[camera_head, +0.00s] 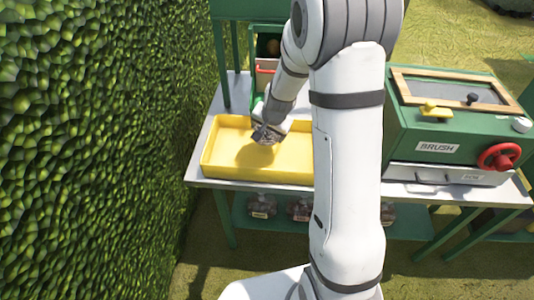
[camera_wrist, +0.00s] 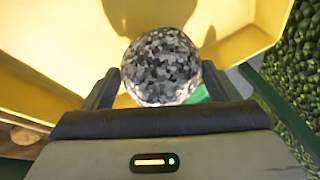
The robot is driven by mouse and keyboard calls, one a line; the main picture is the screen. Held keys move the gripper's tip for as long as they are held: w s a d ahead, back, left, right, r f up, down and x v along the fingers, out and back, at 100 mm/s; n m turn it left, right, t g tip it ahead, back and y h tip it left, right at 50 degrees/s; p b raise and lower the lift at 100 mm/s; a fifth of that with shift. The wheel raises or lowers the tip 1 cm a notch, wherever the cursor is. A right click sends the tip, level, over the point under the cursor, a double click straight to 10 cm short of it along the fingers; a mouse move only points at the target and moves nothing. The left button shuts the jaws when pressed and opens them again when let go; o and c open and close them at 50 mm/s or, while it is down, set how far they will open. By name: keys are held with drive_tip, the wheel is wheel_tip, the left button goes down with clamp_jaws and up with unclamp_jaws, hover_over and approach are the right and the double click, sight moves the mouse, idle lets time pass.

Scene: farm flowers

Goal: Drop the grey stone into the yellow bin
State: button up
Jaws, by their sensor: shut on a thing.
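The grey stone (camera_wrist: 160,67) is round and speckled, and shows large in the wrist view between my gripper's two fingers. My gripper (camera_wrist: 160,90) is shut on it. In the head view my gripper (camera_head: 265,135) is over the yellow bin (camera_head: 255,176), a shallow open tray on the table. The bin's yellow wall also fills much of the wrist view (camera_wrist: 50,60). A shadow falls on the bin floor below the gripper. The stone is small and partly hidden by the gripper in the head view. My arm hides the bin's right end.
A green machine labelled BRUSH (camera_head: 437,147) with a red handwheel (camera_head: 499,157) stands right of my arm. A green hedge (camera_head: 90,150) rises on the left, close to the table (camera_head: 200,180). Jars (camera_head: 262,206) stand on the shelf below.

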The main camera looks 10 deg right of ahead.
drive_tip(key=shift+f, duration=0.4)
drive_tip(key=o, duration=1.6)
drive_tip(key=shift+s, duration=0.1)
drive_tip(key=v, duration=0.6)
drive_tip(key=shift+r+p, duration=0.35)
drive_tip(key=shift+s+r, duration=0.3)
drive_tip(key=shift+r, duration=0.2)
